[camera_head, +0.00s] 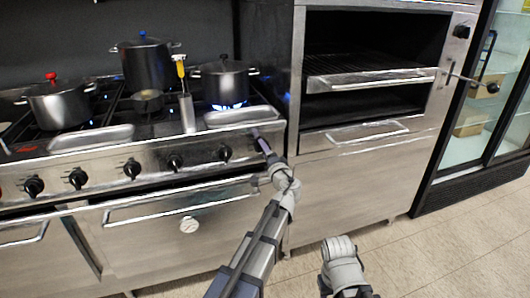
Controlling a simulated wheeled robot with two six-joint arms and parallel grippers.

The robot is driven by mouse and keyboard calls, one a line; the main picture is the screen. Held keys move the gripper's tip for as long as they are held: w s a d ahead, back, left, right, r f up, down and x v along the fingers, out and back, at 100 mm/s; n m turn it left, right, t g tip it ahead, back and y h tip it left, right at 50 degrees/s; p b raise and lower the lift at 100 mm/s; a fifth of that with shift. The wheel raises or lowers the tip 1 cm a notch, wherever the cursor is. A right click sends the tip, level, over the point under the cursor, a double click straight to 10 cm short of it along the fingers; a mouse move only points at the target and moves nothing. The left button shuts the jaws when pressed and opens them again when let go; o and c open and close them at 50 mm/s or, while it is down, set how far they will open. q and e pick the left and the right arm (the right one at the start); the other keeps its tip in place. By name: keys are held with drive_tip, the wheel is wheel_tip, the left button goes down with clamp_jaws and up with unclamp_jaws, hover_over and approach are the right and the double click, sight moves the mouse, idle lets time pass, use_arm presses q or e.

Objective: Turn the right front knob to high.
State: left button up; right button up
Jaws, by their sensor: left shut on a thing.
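The range's front panel (205,160) carries a row of black knobs; the rightmost one plainly visible is a black knob (225,153). My left gripper (261,141) is at the right end of this panel, to the right of that knob. It is shut on what seems to be the right front knob, which the gripper hides, so its pointer cannot be read.
A tall pot (147,65) and a red-knobbed pot (58,104) also stand on the range. A yellow-topped utensil (181,70) stands near the front. An open broiler (372,80) is at the right.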

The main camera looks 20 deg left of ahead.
use_arm(q)
drive_tip(key=o, duration=1.4)
drive_tip(key=shift+c, duration=0.2)
drive_tip(key=v, duration=0.7)
drive_tip(key=shift+s+d, duration=0.2)
drive_tip(key=shift+s, duration=0.15)
